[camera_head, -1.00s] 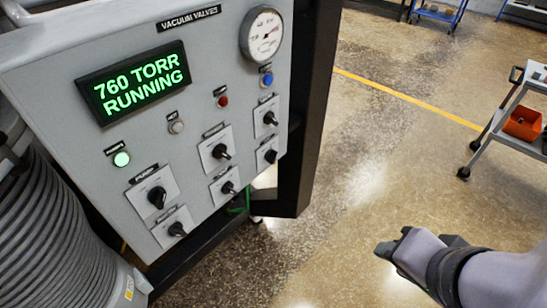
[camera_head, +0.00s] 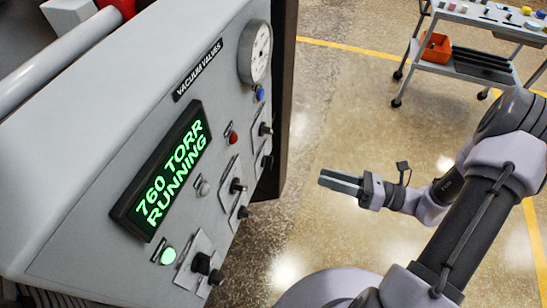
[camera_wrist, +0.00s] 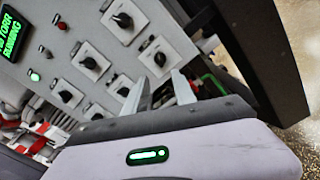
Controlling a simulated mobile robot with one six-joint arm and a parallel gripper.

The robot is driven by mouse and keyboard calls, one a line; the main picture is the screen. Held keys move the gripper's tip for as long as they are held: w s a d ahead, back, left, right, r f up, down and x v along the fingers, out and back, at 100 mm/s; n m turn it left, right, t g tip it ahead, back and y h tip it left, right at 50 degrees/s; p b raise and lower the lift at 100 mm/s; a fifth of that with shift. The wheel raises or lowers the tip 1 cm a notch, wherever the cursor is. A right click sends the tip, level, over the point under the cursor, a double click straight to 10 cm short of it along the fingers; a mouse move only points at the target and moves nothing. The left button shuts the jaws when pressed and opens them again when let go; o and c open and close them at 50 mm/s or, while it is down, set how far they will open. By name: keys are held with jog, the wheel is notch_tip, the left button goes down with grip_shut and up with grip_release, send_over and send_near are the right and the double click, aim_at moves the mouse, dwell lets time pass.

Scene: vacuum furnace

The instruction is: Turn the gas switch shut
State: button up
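The grey valve panel (camera_head: 85,150) carries several black rotary switches on white plates, one at the upper right (camera_head: 265,129), one in the middle (camera_head: 238,186) and one low down (camera_head: 201,263). Their labels are too small to read, so I cannot tell which is the gas switch. In the wrist view two switches (camera_wrist: 122,20) (camera_wrist: 160,58) lie beyond my fingers, apart from them. My gripper (camera_head: 340,182) is right of the panel, pointing left towards it, with clear air between. In the wrist view its fingers (camera_wrist: 163,92) stand apart with nothing between them.
A green display (camera_head: 168,170) reads 760 TORR RUNNING. A round gauge (camera_head: 255,52) is at the panel's top right, with a dark door edge (camera_head: 285,80) beside it. A cart (camera_head: 485,25) with an orange bin (camera_head: 436,48) stands at the back right. The floor between is clear.

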aim_at(267, 162)
jog(key=b+x, duration=0.1)
jog(key=x, duration=1.2)
jog(key=shift+a, duration=0.4)
grip_shut()
